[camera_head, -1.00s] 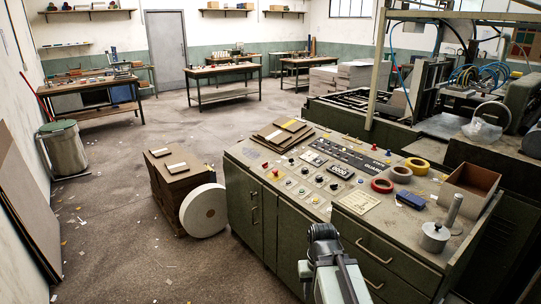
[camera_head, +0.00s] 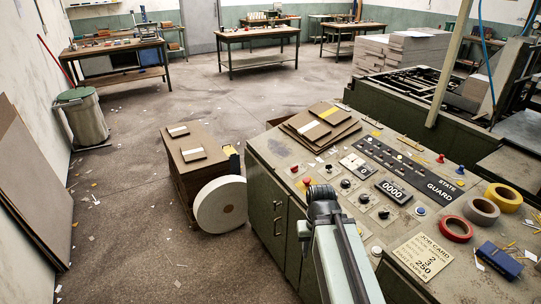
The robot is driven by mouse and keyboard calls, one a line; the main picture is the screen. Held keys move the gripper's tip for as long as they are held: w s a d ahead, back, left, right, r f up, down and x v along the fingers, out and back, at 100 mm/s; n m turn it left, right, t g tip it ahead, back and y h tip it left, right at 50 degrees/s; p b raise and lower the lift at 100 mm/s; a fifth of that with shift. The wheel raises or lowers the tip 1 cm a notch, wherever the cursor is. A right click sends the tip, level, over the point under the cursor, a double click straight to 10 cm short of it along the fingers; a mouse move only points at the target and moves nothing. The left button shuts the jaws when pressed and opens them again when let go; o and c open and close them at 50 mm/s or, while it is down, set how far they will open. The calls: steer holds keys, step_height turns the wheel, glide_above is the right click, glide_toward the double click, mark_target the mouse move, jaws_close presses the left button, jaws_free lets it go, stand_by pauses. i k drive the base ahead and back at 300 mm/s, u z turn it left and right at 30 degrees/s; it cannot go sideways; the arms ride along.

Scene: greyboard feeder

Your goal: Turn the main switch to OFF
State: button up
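The control panel (camera_head: 352,158) is the sloped top of a green cabinet in the camera_head view. It carries several knobs, buttons, a counter reading 0000 and a dark strip marked STATE and GUARD. A red button (camera_head: 307,181) and black rotary knobs, one of them a black knob (camera_head: 345,184), sit on its near left part. I cannot tell which control is the main switch, nor read its position. My arm rises from the bottom edge, and its dark end (camera_head: 322,194) is over the panel's near left edge, hiding part of it. My gripper's fingers cannot be made out.
A job card (camera_head: 421,257), red tape roll (camera_head: 454,229), grey roll (camera_head: 481,211), yellow roll (camera_head: 503,197) and blue block (camera_head: 499,260) lie on the panel's right side. Brown boards (camera_head: 321,125) lie at its far end. A white roll (camera_head: 220,204) leans by a board stack (camera_head: 194,160).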

mark_target(294, 169)
steer(key=u, duration=0.65)
steer(key=i, duration=1.05)
steer(key=u, duration=0.95)
steer(key=i, duration=0.45)
steer(key=z, duration=0.45)
steer(key=k, duration=0.5)
steer(key=u, duration=0.35)
